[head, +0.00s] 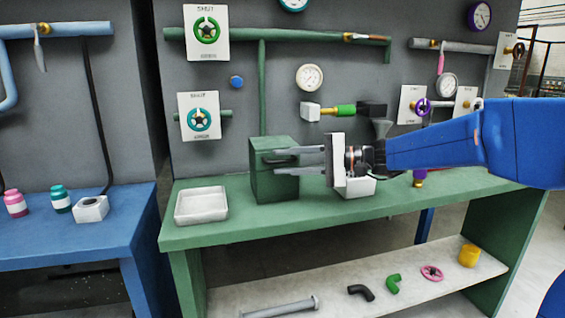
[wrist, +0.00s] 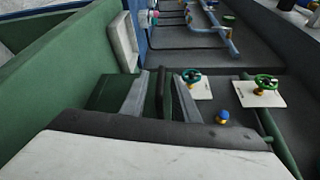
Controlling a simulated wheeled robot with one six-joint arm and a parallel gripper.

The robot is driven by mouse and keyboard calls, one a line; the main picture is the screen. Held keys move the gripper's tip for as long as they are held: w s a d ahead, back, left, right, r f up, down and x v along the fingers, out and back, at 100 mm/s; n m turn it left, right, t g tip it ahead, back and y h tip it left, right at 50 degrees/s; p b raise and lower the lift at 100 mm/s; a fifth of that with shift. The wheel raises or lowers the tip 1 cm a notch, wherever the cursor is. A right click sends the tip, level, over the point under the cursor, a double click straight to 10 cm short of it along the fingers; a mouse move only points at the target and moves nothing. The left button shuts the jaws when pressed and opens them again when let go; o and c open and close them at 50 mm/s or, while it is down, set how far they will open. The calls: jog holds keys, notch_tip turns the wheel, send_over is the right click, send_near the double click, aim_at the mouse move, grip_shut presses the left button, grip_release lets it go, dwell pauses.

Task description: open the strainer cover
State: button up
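The strainer seems to be the dark green box (head: 275,190) on the green bench, with a flat front face that looks closed. My gripper (head: 270,161) reaches in from the right, level with the box's upper half, its two grey fingers one above the other across the face. In the wrist view my gripper (wrist: 164,76) has its fingers spread apart over the green box (wrist: 108,92). A dark bar, likely the cover's handle (wrist: 160,92), stands between them. I see no clear contact with it. The fingers and gripper body hide part of the box.
A white tray (head: 202,205) sits on the green bench (head: 235,228) left of the box. Valve wheels (head: 200,121), pipes and gauges (head: 309,77) line the wall behind. Loose fittings (head: 393,284) lie on the lower shelf. Bare bench top lies in front of the box.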

jog(key=shift+a, duration=0.55)
grip_shut()
